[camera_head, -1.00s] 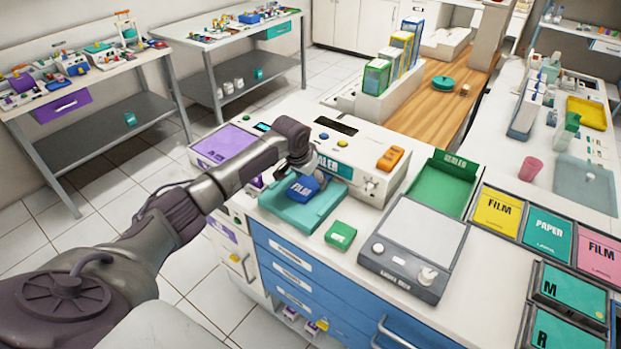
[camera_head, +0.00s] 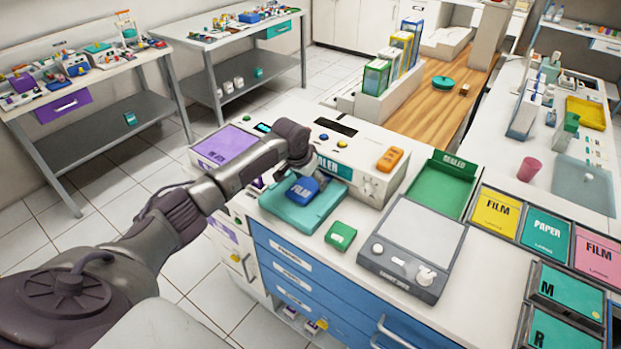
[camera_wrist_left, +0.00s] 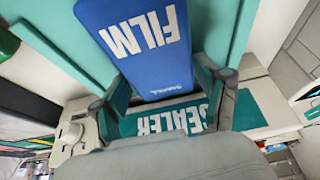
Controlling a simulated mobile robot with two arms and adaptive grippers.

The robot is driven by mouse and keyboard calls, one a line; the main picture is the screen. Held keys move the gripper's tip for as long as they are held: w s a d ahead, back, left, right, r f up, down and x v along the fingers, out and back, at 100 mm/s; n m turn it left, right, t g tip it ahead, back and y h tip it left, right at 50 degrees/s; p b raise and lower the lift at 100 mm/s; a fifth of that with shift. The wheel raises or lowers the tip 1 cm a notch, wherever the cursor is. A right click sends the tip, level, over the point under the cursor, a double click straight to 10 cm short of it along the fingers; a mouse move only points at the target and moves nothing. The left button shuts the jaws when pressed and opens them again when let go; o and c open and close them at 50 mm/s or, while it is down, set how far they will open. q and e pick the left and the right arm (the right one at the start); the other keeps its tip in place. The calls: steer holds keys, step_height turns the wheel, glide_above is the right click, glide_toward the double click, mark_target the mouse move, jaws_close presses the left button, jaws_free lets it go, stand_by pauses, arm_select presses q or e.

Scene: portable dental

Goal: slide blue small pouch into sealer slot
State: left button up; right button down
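The small blue pouch (camera_head: 303,190), marked FILM, is over the teal tray (camera_head: 290,213) in front of the sealer. In the left wrist view the blue pouch (camera_wrist_left: 150,45) lies between the two fingers of my left gripper (camera_wrist_left: 160,68), which seem to touch its side edges. In the head view my left gripper (camera_head: 298,168) reaches down at the pouch's sealer-side end, its fingertips mostly hidden. Whether the pouch rests on the tray or is just above it is unclear. The white sealer (camera_head: 362,163) stands just behind; its slot is not clearly visible. My right gripper is out of view.
A small green box (camera_head: 340,235) and a grey scale (camera_head: 413,247) stand right of the tray. A green tray (camera_head: 440,187) stands behind the scale. A purple-topped unit (camera_head: 225,146) is at the sealer's left. The counter's front edge is close to the teal tray.

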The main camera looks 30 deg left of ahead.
arm_select(q)
steer(key=o, duration=0.4)
steer(key=shift+r, duration=0.1)
steer(key=v, duration=1.1)
steer(key=shift+s+r, duration=0.15)
steer(key=shift+r, duration=0.25)
